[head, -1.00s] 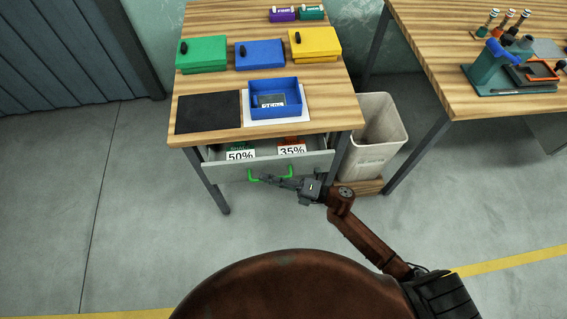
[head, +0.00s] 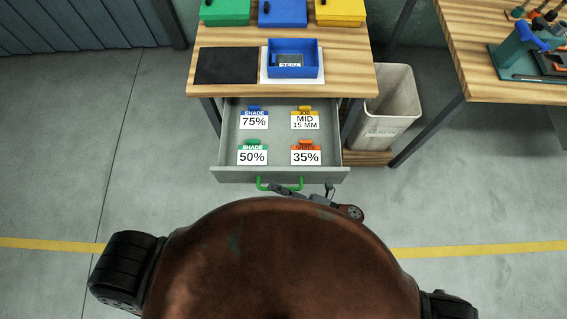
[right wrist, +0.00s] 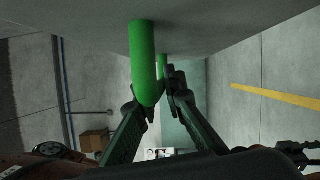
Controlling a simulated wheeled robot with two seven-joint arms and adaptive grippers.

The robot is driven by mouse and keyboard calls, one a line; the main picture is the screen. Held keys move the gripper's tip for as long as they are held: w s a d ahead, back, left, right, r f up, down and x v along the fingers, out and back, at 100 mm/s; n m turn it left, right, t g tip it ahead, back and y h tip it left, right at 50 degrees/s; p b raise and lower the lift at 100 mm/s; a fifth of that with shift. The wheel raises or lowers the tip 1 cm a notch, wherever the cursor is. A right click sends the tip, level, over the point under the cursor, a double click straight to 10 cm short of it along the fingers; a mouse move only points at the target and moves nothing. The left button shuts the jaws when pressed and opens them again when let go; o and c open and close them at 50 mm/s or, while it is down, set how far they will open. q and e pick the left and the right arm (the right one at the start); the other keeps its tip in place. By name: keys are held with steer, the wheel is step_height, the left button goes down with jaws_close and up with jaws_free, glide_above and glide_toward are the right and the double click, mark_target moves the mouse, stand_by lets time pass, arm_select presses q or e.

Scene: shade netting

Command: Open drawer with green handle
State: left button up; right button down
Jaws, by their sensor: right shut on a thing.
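The drawer (head: 280,175) under the wooden table is pulled far out, and its inside shows. Its green handle (head: 265,186) is on the front panel. Four-sided cards lie inside: a 75% card (head: 254,120), a MID 15 MM card (head: 305,121), a 50% card (head: 252,156) and a 35% card (head: 306,156). My right gripper (head: 285,191) is at the handle, partly hidden behind my body. In the right wrist view its fingers (right wrist: 160,95) are closed around the green handle (right wrist: 145,60). My left gripper is not in view.
The wooden table (head: 222,91) holds a blue tray (head: 292,71), a black mat (head: 226,65) and several coloured boxes. A bin (head: 388,108) stands right of the drawer. A second table (head: 500,80) is further right. The floor to the left is clear.

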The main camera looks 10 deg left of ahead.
steer(key=shift+s, duration=0.1)
steer(key=c, duration=2)
jaws_free()
steer(key=shift+d, duration=0.1)
steer(key=v, duration=1.2)
